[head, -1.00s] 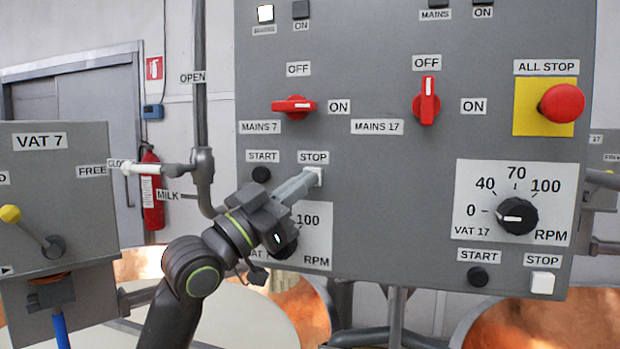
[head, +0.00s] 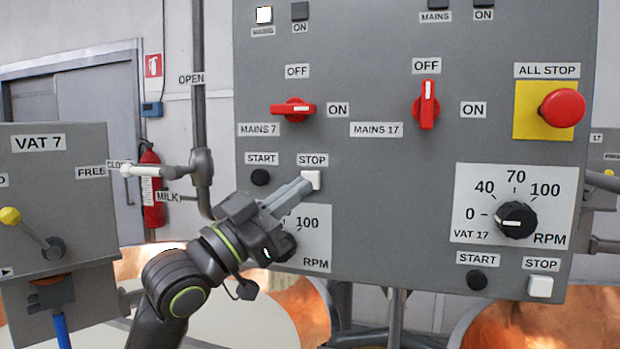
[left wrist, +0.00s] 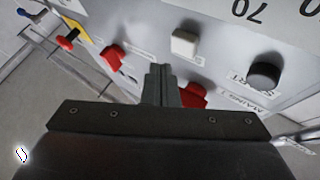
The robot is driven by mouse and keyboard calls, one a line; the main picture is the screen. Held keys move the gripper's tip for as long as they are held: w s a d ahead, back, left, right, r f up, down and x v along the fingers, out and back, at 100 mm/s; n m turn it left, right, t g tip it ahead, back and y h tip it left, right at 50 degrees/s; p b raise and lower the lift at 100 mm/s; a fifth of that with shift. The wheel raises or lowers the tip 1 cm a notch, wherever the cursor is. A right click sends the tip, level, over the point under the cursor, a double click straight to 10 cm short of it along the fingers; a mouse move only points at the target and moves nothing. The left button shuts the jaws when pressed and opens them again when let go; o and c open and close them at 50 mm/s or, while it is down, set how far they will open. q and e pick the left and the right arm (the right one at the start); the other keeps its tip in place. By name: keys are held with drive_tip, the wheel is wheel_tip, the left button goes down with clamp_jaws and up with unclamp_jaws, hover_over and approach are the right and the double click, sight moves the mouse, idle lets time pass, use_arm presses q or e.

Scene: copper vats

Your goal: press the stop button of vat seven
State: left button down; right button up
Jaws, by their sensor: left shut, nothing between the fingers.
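The white stop button of vat seven (head: 311,180) sits under its STOP label on the grey panel, right of the black START button (head: 260,177). It also shows in the left wrist view (left wrist: 185,43), which sees the panel upside down. My left gripper (head: 303,187) is shut and empty. Its fingertips are just in front of the button, overlapping its lower left edge in the head view. In the left wrist view the tips (left wrist: 158,68) appear apart from the button. The vat seven dial is mostly hidden behind my gripper. My right gripper is not in view.
The red MAINS 7 switch (head: 293,110) points to ON; the MAINS 17 switch (head: 427,104) points to OFF. A red all-stop button (head: 562,107) is far right. Vat seventeen's own white stop button (head: 540,286) is lower right. A lamp (head: 264,15) is lit white.

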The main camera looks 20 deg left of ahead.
use_arm(q)
drive_tip(key=s+p, duration=0.1)
drive_tip(key=s, duration=0.2)
drive_tip(key=shift+s+a, duration=0.1)
drive_tip(key=shift+s, duration=0.3)
idle(0.4)
